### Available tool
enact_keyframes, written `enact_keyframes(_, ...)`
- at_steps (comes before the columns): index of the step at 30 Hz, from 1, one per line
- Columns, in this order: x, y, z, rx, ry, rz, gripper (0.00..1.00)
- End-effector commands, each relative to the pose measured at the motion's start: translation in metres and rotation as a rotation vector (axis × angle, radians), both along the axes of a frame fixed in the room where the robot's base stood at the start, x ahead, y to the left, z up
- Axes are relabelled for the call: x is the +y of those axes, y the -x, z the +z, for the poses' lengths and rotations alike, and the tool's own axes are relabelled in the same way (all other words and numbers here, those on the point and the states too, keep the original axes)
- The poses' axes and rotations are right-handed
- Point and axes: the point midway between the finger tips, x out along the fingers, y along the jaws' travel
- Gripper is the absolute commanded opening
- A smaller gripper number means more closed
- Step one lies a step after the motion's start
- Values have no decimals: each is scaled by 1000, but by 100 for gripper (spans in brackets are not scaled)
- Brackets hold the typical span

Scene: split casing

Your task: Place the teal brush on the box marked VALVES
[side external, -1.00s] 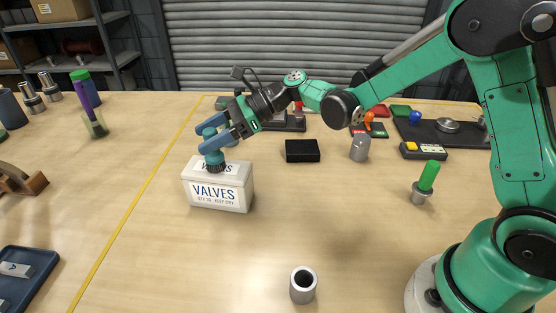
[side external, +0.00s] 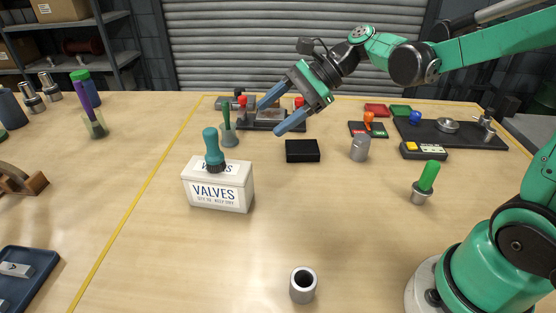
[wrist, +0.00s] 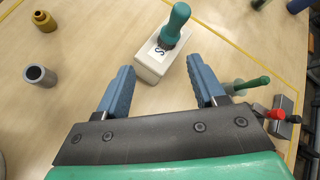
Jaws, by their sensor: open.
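The teal brush (side external: 212,146) stands upright, bristles down, on top of the white box marked VALVES (side external: 220,194). In the wrist view the brush (wrist: 177,22) and the box (wrist: 152,68) show beyond my fingertips. My gripper (side external: 275,112) is open and empty, up and to the right of the brush, clear of it. In the wrist view my two blue fingers (wrist: 160,80) are spread wide with nothing gripped between them.
A green-handled tool in a grey cup (side external: 229,130) stands behind the box. A black block (side external: 302,151) and a grey cylinder (side external: 360,148) lie to the right. An open grey tube (side external: 303,285) stands in front. The table around the box is mostly clear.

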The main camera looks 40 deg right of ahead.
Motion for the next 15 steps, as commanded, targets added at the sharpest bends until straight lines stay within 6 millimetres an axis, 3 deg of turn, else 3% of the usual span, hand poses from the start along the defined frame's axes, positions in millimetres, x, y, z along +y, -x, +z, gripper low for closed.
enact_keyframes(3, 2, 33, -11, -238, 395, 227, 63)
enact_keyframes(9, -17, 73, -26, -580, 1017, 720, 63)
enact_keyframes(15, -32, 89, -31, -737, 1354, 1062, 63)
